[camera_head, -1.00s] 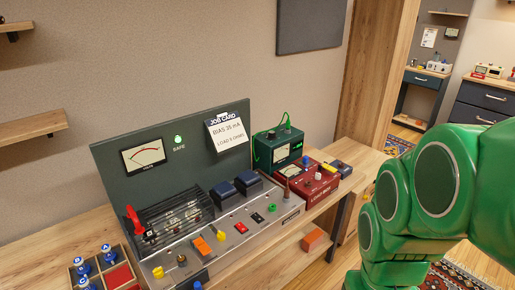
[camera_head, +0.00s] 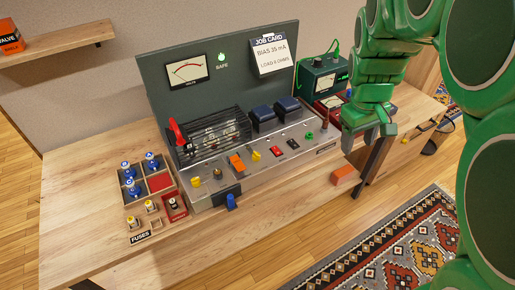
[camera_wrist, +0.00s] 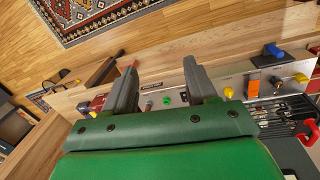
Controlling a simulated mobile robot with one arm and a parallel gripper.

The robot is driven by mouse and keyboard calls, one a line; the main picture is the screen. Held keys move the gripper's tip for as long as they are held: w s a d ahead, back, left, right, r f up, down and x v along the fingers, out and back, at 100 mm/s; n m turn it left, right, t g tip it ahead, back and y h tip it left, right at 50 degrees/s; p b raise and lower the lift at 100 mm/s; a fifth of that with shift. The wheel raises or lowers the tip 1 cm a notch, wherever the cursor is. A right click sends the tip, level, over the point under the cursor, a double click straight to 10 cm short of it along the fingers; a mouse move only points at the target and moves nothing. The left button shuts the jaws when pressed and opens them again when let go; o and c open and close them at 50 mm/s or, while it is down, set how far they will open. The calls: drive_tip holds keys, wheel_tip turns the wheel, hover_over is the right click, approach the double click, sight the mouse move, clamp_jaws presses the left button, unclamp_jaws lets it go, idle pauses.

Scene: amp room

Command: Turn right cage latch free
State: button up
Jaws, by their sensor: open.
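The amplifier chassis (camera_head: 270,155) stands on the bench with a wire cage (camera_head: 215,135) at its left. Two yellow latch-like pieces show on the chassis: one at the cage's left front (camera_head: 196,182), and one near its right front corner (camera_head: 256,155). I take the latter for the right cage latch; in the wrist view it seems to be the yellow piece (camera_wrist: 228,92) just right of the right finger. Its exact turn is too small to tell. My gripper (camera_head: 368,138) is open and empty, right of the chassis; its fingers (camera_wrist: 160,72) straddle the chassis's end in the wrist view.
An orange switch (camera_head: 237,163), red switch (camera_head: 275,150) and green knob (camera_head: 309,135) lie along the chassis panel. A red lever (camera_head: 177,132) stands at the cage's left. The fuse tray (camera_head: 150,210) is at left.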

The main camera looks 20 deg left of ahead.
drive_tip(key=w+a+f, duration=0.4)
drive_tip(key=a, duration=0.3)
drive_tip(key=w+a+f, duration=0.3)
drive_tip(key=w+a, duration=0.2)
drive_tip(key=a, duration=0.2)
drive_tip(key=n+y, duration=0.1)
drive_tip(key=n, duration=0.1)
hover_over(256, 153)
drive_tip(key=shift+g, duration=0.3)
drive_tip(key=f, duration=0.8)
drive_tip(key=shift+w+d+f, duration=0.1)
drive_tip(key=shift+d, duration=0.15)
drive_tip(key=shift+a+f, duration=0.3)
drive_tip(key=shift+f, duration=3.8)
drive_tip(key=shift+c, duration=0.3)
drive_tip(key=c, duration=1)
